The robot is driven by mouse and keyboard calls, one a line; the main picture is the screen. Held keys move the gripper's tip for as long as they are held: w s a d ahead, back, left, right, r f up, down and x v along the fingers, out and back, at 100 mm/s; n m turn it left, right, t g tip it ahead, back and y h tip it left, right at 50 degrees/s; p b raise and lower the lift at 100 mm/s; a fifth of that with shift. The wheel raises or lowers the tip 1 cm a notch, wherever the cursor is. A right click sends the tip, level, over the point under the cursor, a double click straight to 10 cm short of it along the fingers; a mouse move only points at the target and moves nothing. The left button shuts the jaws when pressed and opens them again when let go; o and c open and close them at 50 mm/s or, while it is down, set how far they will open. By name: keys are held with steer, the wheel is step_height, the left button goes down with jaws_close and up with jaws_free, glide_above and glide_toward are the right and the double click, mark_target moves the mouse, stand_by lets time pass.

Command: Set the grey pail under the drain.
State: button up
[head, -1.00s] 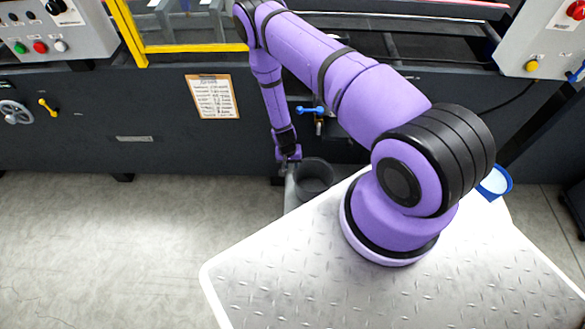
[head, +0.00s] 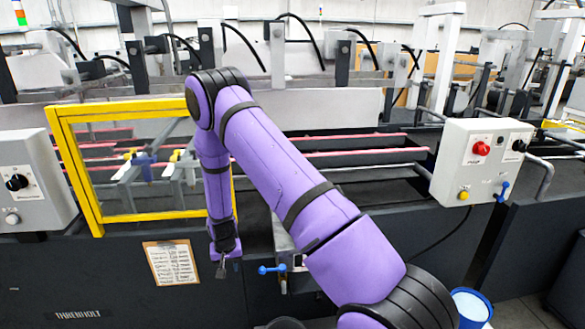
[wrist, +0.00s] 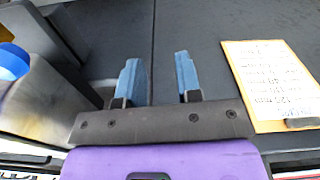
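The grey pail (head: 286,324) shows only as a dark rim at the bottom edge of the head view; the rest is out of frame. The drain, with its blue valve handle (head: 270,269), is on the dark machine front, above the pail in the picture. I cannot tell whether the pail is exactly beneath the outlet. My gripper (head: 222,270) is raised in front of the machine panel, left of the valve handle and above the pail. In the wrist view its two blue fingers (wrist: 158,78) are apart with nothing between them.
A clipboard (head: 171,262) hangs left of my gripper and also shows in the wrist view (wrist: 268,85). A blue-rimmed tub (head: 470,306) stands at lower right. A yellow guard frame (head: 88,217) and a control box (head: 482,165) are on the machine.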

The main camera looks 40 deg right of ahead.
steer(key=s+a+r+n+t, duration=0.1)
steer(key=s+r, duration=0.3)
steer(key=r, duration=1.4)
steer(key=s+a+r+n+t, duration=0.1)
steer(key=s+a+r+n, duration=0.15)
steer(key=r, duration=1.45)
steer(key=s+r+t, duration=0.1)
steer(key=s+r, duration=0.4)
steer(key=s, duration=0.4)
steer(key=s+r+n, duration=0.1)
steer(key=s+r, duration=0.4)
steer(key=s, duration=0.5)
steer(key=s+r+n+t, duration=0.1)
steer(key=s+r, duration=0.4)
steer(key=s, duration=0.4)
steer(key=shift+s+r+t, duration=0.2)
steer(key=shift+r+t, duration=0.1)
steer(key=shift+r, duration=0.1)
